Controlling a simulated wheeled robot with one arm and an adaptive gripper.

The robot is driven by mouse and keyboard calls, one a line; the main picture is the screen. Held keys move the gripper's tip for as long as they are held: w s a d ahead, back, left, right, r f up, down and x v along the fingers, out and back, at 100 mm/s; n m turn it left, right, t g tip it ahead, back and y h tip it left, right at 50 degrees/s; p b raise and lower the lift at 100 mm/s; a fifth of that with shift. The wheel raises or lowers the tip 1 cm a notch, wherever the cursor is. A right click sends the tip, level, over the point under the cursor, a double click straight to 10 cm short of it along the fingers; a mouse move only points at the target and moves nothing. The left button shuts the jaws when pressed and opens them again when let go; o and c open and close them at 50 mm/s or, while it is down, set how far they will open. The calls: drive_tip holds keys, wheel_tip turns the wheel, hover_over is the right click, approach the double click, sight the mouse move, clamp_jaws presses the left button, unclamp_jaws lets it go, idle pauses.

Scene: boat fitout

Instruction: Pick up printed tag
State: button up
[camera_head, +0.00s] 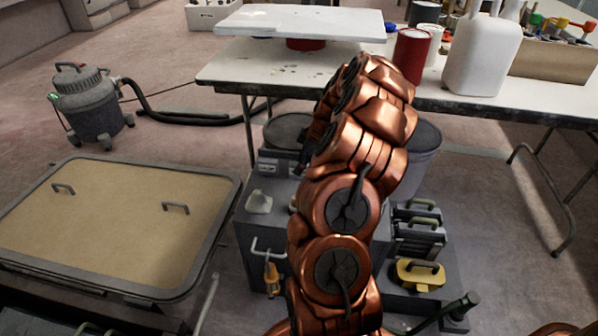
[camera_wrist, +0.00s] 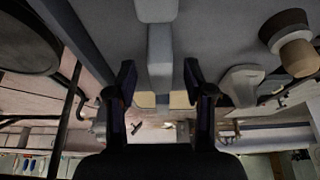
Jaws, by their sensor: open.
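My gripper (camera_wrist: 158,84) is open in the wrist view, its two dark fingers apart on either side of a narrow grey block (camera_wrist: 160,52). A pale beige piece (camera_wrist: 180,99) shows on both sides of the block's end, between the fingers; I cannot tell whether it is the printed tag. Neither finger clearly touches it. In the head view my copper-coloured arm hides most of the gripper and the spot in front of it. A small grey box with a pale patch (camera_head: 268,163) stands on the dark grey cabinet (camera_head: 262,228), left of the arm.
A pale moulded piece (camera_head: 258,202) sits on the cabinet and also shows right of my gripper in the wrist view (camera_wrist: 240,84). A white-topped table (camera_head: 470,100) stands behind. A beige hatch panel (camera_head: 110,225) lies left. A yellow-handled item (camera_head: 419,275) is right.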

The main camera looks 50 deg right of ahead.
drive_tip(key=x, duration=0.4)
drive_tip(key=shift+w+b, duration=0.1)
drive_tip(key=shift+b, duration=0.3)
drive_tip(key=shift+r, duration=0.1)
clamp_jaws()
